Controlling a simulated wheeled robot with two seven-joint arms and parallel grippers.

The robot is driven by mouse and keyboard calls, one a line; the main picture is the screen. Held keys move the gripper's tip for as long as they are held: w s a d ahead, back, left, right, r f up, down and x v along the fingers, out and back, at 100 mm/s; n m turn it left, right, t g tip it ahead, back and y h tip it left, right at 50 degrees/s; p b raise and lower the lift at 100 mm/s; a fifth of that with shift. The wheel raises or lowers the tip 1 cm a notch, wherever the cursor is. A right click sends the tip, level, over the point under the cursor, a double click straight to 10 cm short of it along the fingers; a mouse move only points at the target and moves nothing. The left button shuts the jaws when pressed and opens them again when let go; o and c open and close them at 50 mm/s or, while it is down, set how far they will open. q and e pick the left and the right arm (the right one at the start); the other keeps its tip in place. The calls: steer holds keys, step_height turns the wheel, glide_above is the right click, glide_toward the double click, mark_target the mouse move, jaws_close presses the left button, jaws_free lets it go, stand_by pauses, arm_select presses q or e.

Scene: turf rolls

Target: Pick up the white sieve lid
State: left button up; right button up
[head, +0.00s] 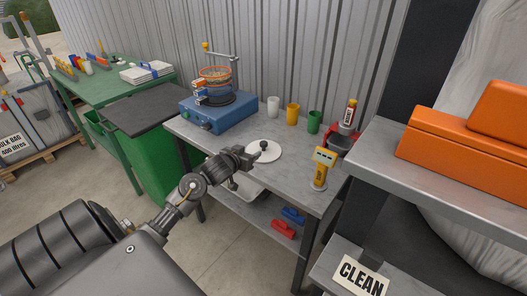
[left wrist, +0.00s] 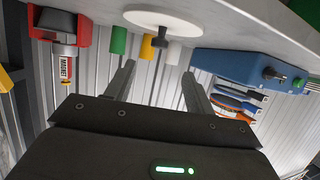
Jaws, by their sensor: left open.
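The white sieve lid (head: 270,154) lies flat on the grey bench, with a dark knob (head: 264,145) standing up from its middle. My left gripper (head: 250,154) is just left of the knob, over the lid's near-left edge, and hides part of the lid. In the left wrist view the picture is upside down; the lid (left wrist: 185,24) and its knob (left wrist: 160,41) show beyond the two spread fingers (left wrist: 158,72). The fingers are open and empty, with the knob roughly in line with the gap between them. My right gripper is not in view.
A blue sieve shaker (head: 218,113) stands behind left on the bench (head: 218,146). White, yellow and green cups (head: 293,115) stand at the back. A yellow handheld device (head: 322,167) and a red-based stand (head: 345,137) are to the right. Bench around the lid is mostly clear.

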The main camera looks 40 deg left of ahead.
mark_target(262, 145)
arm_select(q)
steer(key=shift+p+x, duration=0.6)
steer(key=shift+x, duration=4.8)
steer(key=shift+r, duration=0.1)
steer(key=c, duration=1.1)
steer(key=shift+r, duration=0.1)
